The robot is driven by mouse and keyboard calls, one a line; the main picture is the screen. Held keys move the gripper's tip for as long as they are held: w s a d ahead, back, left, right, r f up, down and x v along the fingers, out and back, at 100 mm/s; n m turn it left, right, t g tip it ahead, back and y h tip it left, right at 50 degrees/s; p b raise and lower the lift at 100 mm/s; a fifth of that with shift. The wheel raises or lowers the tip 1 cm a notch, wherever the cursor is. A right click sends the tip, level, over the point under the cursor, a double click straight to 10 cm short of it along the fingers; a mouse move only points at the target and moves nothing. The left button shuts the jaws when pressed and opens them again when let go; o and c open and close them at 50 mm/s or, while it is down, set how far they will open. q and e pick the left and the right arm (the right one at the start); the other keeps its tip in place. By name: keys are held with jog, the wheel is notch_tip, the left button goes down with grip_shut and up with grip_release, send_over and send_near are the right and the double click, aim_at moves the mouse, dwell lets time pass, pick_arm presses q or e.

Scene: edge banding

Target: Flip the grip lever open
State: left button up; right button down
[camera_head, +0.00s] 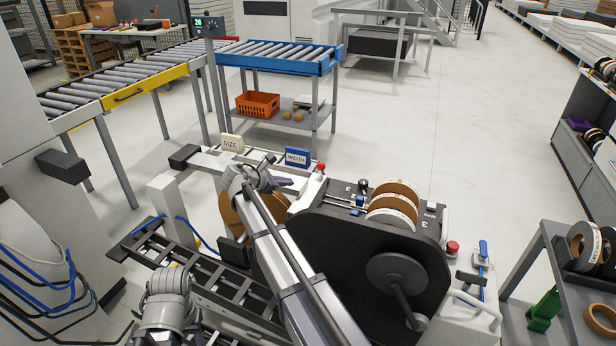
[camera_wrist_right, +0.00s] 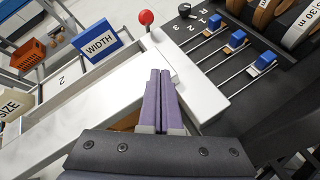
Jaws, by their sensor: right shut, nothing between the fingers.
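A lever with a red ball knob (camera_head: 321,166) stands upright beside the blue WIDTH sign, at the edge of the banding machine (camera_head: 350,235). Its red knob (camera_wrist_right: 146,17) also shows at the top of the right wrist view. A blue-handled lever (camera_head: 483,248) stands at the machine's right end. No label shows which one is the grip lever. My right gripper (camera_head: 285,182) has purple fingers pressed together and empty. In the right wrist view its fingertips (camera_wrist_right: 160,74) are over the white plate, below the knob and apart from it.
Several blue sliders (camera_wrist_right: 237,38) on rods and a black dial (camera_wrist_right: 184,9) lie right of the fingers. Tape rolls (camera_head: 392,205) sit on the machine. A red button (camera_head: 452,248) is at its right. SIZE (camera_head: 231,143) and WIDTH (camera_head: 297,157) signs stand behind my right gripper.

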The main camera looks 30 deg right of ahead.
jog(key=w+d+n+h+b, duration=0.1)
jog(key=w+d+n, duration=0.1)
jog(key=w+d, duration=0.1)
jog(key=shift+w+d+r, duration=0.1)
jog(key=shift+w+d, duration=0.1)
jog(key=shift+d, duration=0.2)
jog(key=shift+d+r, duration=0.1)
jog(key=shift+r, duration=0.05)
jog(key=shift+w+d+f+b, duration=0.15)
jog(key=shift+d+f+b, duration=0.15)
jog(key=shift+d, duration=0.05)
jog(key=b+x, duration=0.3)
jog(key=x, duration=0.4)
jog(key=shift+w+d+f, duration=0.1)
jog(key=shift+w+d, duration=0.05)
jog(key=shift+d, duration=0.2)
jog(key=shift+w+d+f+b, duration=0.2)
jog(key=shift+d+b, duration=0.2)
jog(key=shift+d, duration=0.2)
